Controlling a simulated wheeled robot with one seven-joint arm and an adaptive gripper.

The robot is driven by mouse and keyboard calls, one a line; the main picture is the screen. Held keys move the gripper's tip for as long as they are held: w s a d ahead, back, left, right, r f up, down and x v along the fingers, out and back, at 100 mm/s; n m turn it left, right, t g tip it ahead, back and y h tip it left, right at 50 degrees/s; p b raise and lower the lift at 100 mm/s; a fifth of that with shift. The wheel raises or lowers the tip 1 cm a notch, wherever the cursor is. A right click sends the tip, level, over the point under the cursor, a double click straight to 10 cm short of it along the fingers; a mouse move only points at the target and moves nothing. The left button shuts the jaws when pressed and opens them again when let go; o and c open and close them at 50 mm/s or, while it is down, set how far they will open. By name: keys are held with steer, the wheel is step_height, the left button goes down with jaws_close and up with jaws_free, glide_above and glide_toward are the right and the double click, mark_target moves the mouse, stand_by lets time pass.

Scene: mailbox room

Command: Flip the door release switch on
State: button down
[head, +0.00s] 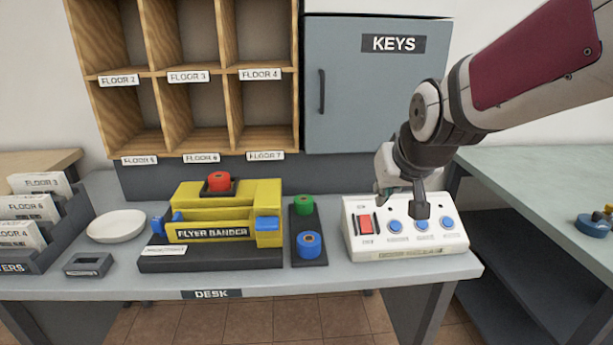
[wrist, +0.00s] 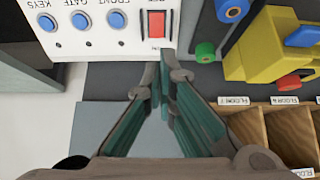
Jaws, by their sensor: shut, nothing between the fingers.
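The red rocker switch (head: 366,223) sits in a black frame at the left end of a white control panel (head: 455,240) on the desk. It also shows in the wrist view (wrist: 156,25), at the panel's right end there. I cannot tell which way the rocker is set. My gripper (head: 380,189) hangs just behind and above the panel near the switch. In the wrist view my gripper's teal fingers (wrist: 168,65) converge with their tips together, beside the panel edge nearest the switch and apart from the rocker. Nothing is held.
Several blue buttons (head: 395,227) line the panel right of the switch. Green and blue rolls stand on a dark strip (head: 308,262) to its left, beside the yellow flyer bander (head: 190,195). A grey KEYS cabinet (head: 375,95) and wooden cubbies (head: 197,145) rise behind.

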mark_target(363, 217)
steer(key=shift+f, duration=0.15)
steer(key=b+x, duration=0.5)
steer(key=x, duration=0.8)
steer(key=shift+w+f, duration=0.25)
steer(key=shift+f, duration=0.05)
